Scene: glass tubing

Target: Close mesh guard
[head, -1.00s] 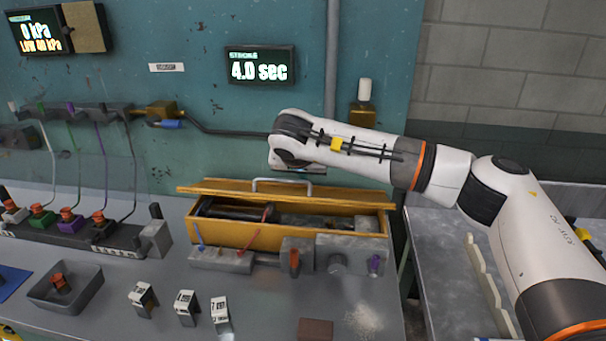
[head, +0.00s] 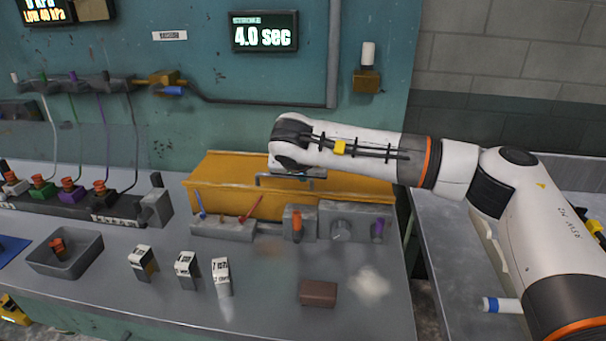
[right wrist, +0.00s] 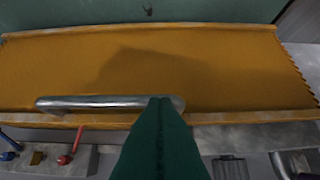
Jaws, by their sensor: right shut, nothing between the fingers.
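The guard is a yellow lid (head: 235,170) over the long yellow box behind the control blocks. It lies down across the box's opening; I cannot tell whether it sits fully flush. In the right wrist view, the lid (right wrist: 200,65) fills the upper part, with a metal bar handle (right wrist: 100,103) along its front edge. My right gripper (right wrist: 160,103) is shut and empty, its dark green fingers at the right end of the handle. Whether they touch it is unclear. In the head view, my right wrist hides part of the lid and handle (head: 262,181). My left gripper is out of view.
Control blocks with a blue and a red lever (head: 225,225), an orange switch (head: 297,226) and a knob (head: 340,231) stand before the box. A brown block (head: 318,293), several small labelled blocks (head: 186,270) and a grey tray (head: 65,255) lie on the bench nearer me.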

